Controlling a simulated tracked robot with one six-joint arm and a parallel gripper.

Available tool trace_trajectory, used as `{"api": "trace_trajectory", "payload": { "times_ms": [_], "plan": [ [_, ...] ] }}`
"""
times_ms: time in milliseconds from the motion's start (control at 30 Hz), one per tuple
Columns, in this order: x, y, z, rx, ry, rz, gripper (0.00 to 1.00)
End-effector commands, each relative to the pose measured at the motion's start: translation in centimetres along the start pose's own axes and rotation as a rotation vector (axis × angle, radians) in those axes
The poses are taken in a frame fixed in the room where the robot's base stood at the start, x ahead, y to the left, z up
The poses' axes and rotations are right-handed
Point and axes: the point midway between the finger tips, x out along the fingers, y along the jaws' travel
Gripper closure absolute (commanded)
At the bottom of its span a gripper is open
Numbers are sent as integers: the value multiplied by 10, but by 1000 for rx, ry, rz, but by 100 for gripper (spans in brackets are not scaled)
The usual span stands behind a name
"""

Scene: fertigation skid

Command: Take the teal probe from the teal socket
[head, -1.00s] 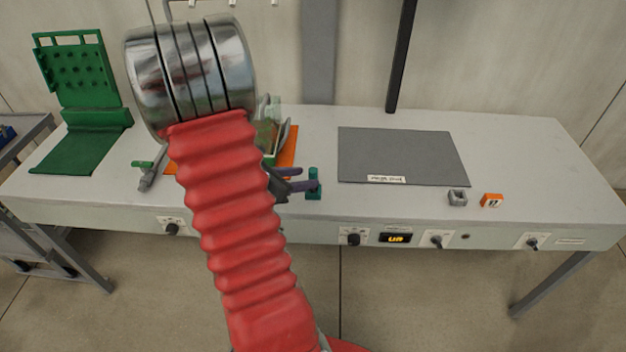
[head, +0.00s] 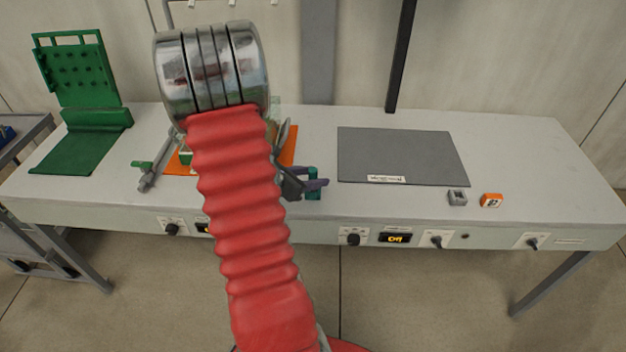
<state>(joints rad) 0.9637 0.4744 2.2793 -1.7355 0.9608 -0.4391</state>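A small upright teal piece (head: 312,196) stands near the front edge of the bench, right of my arm. Its upper and lower parts show, but I cannot tell the teal probe from the teal socket at this size.
My red arm hides part of an orange mat (head: 288,146) with a clear item. A grey tool (head: 152,176) and a green stand (head: 80,140) are left.

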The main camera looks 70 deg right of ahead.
Motion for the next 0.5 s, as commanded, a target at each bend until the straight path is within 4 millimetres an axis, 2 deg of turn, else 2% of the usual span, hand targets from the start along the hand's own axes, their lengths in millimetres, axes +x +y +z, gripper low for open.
{"api": "trace_trajectory", "payload": {
  "times_ms": [67, 500],
  "plan": [
    [0, 0, 0, 0, 0, 0, 63],
    [0, 0, 0, 0, 0, 0, 94]
  ]
}}
